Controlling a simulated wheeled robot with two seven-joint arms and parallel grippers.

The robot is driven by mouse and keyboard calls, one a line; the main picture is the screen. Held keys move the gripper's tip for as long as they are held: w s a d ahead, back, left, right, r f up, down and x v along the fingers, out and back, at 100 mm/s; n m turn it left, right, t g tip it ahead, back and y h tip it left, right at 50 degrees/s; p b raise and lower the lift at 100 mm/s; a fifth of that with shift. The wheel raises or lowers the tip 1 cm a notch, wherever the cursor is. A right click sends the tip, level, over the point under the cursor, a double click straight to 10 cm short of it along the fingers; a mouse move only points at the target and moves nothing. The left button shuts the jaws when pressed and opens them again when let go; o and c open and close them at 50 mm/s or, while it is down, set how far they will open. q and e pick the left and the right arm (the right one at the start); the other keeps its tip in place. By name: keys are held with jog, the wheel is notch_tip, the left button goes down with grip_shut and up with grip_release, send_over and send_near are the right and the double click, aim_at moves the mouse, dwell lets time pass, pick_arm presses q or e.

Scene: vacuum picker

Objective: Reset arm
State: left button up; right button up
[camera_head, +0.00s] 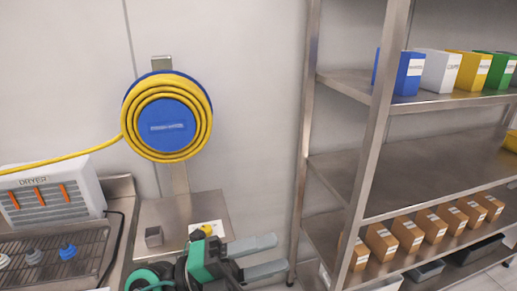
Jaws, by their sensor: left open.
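My left gripper (281,253) shows at the bottom centre, with its two grey fingers spread apart and pointing right. Nothing shows between the fingers. Its green and black wrist lies at the front edge of a small steel table (160,212), and the fingers reach past the table's right side toward the shelf rack. My right gripper is not in view.
A blue reel with a coiled yellow hose (167,116) hangs on the wall. A white dryer (48,190) is at left. A metal rack (372,120) with boxes fills the right side.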

pick_arm(q)
jog(key=w+a+f+n+t+y, duration=0.1)
jog(key=w+a+n+t+y, duration=0.45)
jog(key=n+t, duration=0.55)
jog(key=w+a+n+t+y, duration=0.3)
jog(key=a+n+t+y, duration=0.45)
jog(key=n+t, duration=0.4)
jog(key=s+a+f+n+g+y, duration=0.1)
jog(key=a+f+n+g+y, duration=0.35)
jog(key=f, duration=0.45)
jog(key=a+f+n+g+y, duration=0.4)
jog(key=a+f+n+y, duration=0.15)
jog(key=f, duration=0.25)
jog(key=s+f+n+g+h, duration=0.2)
jog(key=s+f+g, duration=1)
jog(key=s+f, duration=0.8)
notch_tip(320, 180, down, 28)
jog(key=f+g, duration=0.1)
jog(key=g, duration=0.1)
jog(key=s+a+f, duration=0.2)
jog(key=s+f, duration=0.8)
jog(key=s+a+f, duration=0.2)
jog(key=s+f, duration=0.7)
jog(key=f, duration=0.1)
jog(key=shift+s+a+m+g+y, duration=0.15)
jog(key=shift+s+m+g+y, duration=0.15)
jog(key=shift+s+m+g, duration=0.1)
